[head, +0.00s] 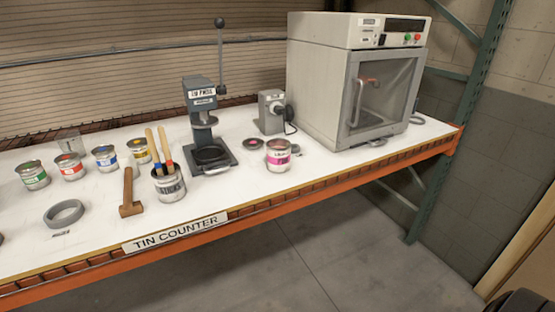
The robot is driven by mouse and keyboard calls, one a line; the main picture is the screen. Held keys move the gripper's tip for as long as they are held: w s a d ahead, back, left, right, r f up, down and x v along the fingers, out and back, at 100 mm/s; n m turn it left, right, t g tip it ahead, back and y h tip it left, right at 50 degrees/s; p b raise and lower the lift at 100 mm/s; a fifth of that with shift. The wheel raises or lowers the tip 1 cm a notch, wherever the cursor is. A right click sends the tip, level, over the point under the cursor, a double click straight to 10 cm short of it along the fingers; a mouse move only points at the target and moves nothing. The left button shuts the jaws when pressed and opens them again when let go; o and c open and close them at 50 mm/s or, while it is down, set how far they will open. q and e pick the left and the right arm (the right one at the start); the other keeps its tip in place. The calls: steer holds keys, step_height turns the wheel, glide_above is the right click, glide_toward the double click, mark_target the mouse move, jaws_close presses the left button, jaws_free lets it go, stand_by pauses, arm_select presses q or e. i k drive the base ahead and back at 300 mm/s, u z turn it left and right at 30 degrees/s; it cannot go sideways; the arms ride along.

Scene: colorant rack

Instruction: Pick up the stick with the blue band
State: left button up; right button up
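Two wooden sticks lean in an open tin with a grey label (169,189) on the white counter, left of centre in the head view. The left one appears to be the stick with the blue band (152,149); its band is low, near the tin's rim. The other stick, with a red band (164,145), stands close beside it on the right. The lower ends of both are hidden inside the tin. Neither of my grippers is in view.
A wooden mallet (129,194) lies just left of the tin. A press (205,120) stands close behind right. Colour-labelled tins (71,168) line the left, with a grey ring (64,213) in front. A pink-labelled tin (278,157) and a large machine (335,85) stand right.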

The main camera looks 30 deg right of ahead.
mark_target(148, 133)
steer(key=z, duration=1.55)
steer(key=i, duration=0.9)
steer(key=u, duration=3.4)
